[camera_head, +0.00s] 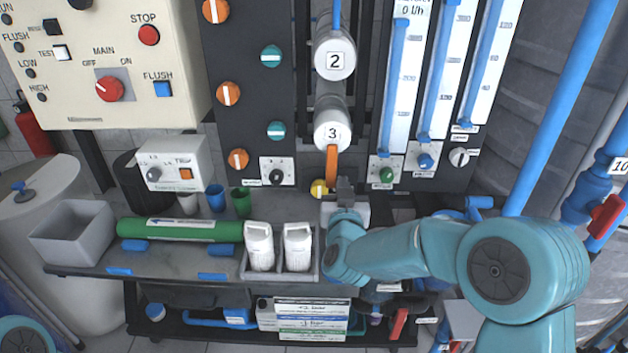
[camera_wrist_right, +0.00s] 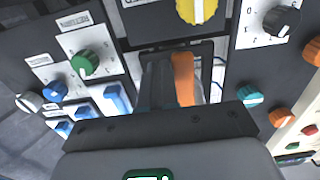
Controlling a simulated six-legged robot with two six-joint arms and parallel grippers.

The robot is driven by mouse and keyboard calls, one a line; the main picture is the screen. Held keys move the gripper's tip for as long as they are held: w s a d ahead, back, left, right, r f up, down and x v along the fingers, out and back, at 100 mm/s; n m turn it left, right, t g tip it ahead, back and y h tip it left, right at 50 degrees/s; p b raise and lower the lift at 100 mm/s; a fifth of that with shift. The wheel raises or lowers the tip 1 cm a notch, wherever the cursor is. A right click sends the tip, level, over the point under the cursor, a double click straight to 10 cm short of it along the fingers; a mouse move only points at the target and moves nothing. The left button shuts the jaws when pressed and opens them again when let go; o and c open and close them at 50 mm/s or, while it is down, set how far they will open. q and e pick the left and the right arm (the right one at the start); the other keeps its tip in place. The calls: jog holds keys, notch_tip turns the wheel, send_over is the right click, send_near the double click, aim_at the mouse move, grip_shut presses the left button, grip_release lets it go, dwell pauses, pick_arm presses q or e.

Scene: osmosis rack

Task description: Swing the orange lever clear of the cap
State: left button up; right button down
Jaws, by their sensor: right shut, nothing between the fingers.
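The orange lever (camera_head: 332,164) hangs almost straight down from the lower edge of the white round cap marked 3 (camera_head: 332,133). In the right wrist view the orange lever (camera_wrist_right: 183,78) stands upright just beside my fingers. My right gripper (camera_head: 345,186) is shut and empty. It is just right of the lever's lower part in the head view. In the right wrist view my shut fingers (camera_wrist_right: 158,84) are on the left side of the lever; I cannot tell whether they touch it. My left gripper is out of view.
The cap marked 2 (camera_head: 335,60) is above. A yellow knob (camera_head: 319,188) sits by the lever's lower end. Blue flow tubes (camera_head: 394,85) and a green knob (camera_head: 386,175) are to the right. White bottles (camera_head: 259,246) and a green cylinder (camera_head: 180,229) are on the bench below.

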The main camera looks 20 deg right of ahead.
jog(key=shift+w+a+f+p, duration=0.1)
jog(key=shift+a+f+p, duration=0.05)
jog(key=shift+a, duration=0.35)
jog(key=shift+w+a+f+p, duration=0.1)
jog(key=shift+a+f+p, duration=0.05)
jog(key=shift+a, duration=0.3)
jog(key=shift+w+a+r+p, duration=0.2)
jog(key=shift+a+r+p, duration=0.1)
jog(key=shift+a, duration=0.4)
jog(key=shift+w+a+r+p, duration=0.15)
jog(key=shift+w+a+r, duration=0.1)
jog(key=shift+a, duration=0.45)
jog(key=shift+w+a+r+p, duration=0.15)
jog(key=shift+a+r+p, duration=0.15)
jog(key=shift+a, duration=0.4)
jog(key=shift+s, duration=0.1)
jog(key=b+v, duration=0.2)
jog(key=v, duration=0.6)
